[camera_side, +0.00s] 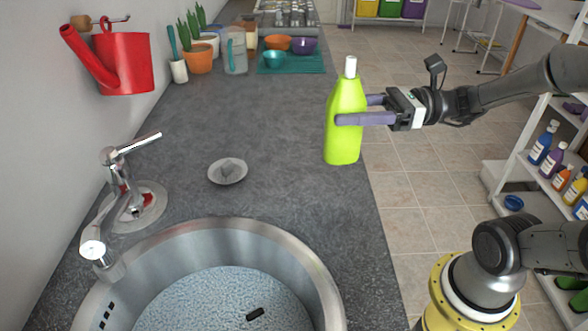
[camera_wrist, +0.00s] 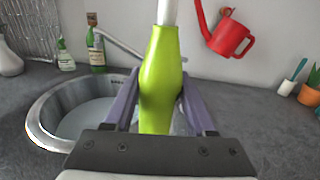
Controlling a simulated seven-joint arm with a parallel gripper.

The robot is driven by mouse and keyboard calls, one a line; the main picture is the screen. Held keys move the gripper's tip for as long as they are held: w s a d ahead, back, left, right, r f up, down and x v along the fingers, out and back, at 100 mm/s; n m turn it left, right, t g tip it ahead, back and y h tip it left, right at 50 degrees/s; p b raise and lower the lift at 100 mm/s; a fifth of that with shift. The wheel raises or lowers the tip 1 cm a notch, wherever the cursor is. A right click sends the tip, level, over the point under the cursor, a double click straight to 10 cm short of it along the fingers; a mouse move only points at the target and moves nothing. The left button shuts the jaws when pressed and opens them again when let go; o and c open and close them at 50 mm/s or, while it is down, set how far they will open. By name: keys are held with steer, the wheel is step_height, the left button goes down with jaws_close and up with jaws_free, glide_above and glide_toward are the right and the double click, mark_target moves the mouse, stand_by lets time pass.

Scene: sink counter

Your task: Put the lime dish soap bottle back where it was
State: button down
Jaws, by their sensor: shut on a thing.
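The lime dish soap bottle (camera_side: 344,128) is upright with a white cap, at the right edge of the counter beyond the sink in the side view. My gripper (camera_side: 352,110) comes in level from the right and is shut on the bottle's middle, one purple finger on each side. In the wrist view the bottle (camera_wrist: 160,75) stands between the two fingers (camera_wrist: 160,98), with the sink behind it. I cannot tell whether its base touches the counter.
The round steel sink (camera_side: 325,282) and tap (camera_side: 118,190) are at the near left. A small grey dish (camera_side: 228,172) lies on the counter (camera_side: 255,115) left of the bottle. Bowls (camera_side: 277,43) and potted plants stand at the back. A shelf with several bottles (camera_side: 543,142) is at right.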

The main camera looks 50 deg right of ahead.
steer(key=w+d+f+m+t+h, duration=0.1)
steer(key=w+d+f, duration=0.1)
steer(key=w+f, duration=1.1)
steer(key=shift+w+d+t, duration=0.3)
steer(key=shift+w+d, duration=0.05)
steer(key=shift+w, duration=0.5)
steer(key=shift+f, duration=0.2)
steer(key=shift+c, duration=1.1)
jaws_free()
